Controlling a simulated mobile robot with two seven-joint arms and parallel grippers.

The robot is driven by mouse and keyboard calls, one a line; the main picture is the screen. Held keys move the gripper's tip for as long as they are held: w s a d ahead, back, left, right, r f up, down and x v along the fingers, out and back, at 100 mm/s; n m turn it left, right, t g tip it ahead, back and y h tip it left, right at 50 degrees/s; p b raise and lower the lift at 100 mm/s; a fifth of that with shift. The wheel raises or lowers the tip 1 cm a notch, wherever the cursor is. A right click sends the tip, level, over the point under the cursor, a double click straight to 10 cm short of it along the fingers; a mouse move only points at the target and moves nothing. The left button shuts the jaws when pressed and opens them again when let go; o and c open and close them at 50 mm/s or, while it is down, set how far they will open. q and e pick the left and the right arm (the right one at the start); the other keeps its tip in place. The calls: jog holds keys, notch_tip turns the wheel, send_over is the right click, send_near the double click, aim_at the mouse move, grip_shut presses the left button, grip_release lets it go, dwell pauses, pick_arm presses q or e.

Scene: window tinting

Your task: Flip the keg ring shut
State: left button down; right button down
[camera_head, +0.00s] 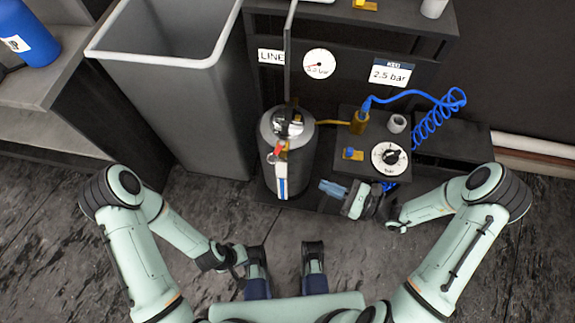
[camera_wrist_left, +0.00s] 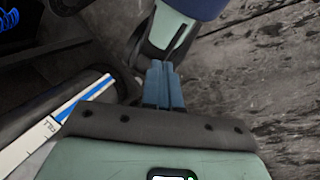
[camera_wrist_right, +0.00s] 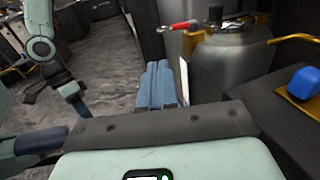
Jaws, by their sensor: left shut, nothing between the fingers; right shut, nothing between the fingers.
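The grey keg (camera_head: 292,165) stands upright on the dark base in the head view, and it also shows in the right wrist view (camera_wrist_right: 228,65). Its shiny metal top fitting (camera_head: 288,122) carries a red-ended lever (camera_head: 281,148), also seen in the right wrist view (camera_wrist_right: 180,26). I cannot clearly make out which part is the ring. My right gripper (camera_head: 328,188) is shut and empty, low in front and to the right of the keg, apart from it; its blue fingers show closed (camera_wrist_right: 158,84). My left gripper (camera_wrist_left: 163,84) is shut and empty, low near my own body, far from the keg.
A dark box with a pressure dial (camera_head: 390,158) and blue knob (camera_head: 353,153) stands right of the keg. A coiled blue hose (camera_head: 437,115) lies behind it. A tall grey bin (camera_head: 190,105) stands left. A gauge (camera_head: 319,64) hangs behind. Floor in front is mostly free.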

aim_at(278, 160)
jog(key=shift+w+d+r+t, duration=0.2)
jog(key=shift+w+d+t, duration=0.05)
jog(key=shift+w+t, duration=0.05)
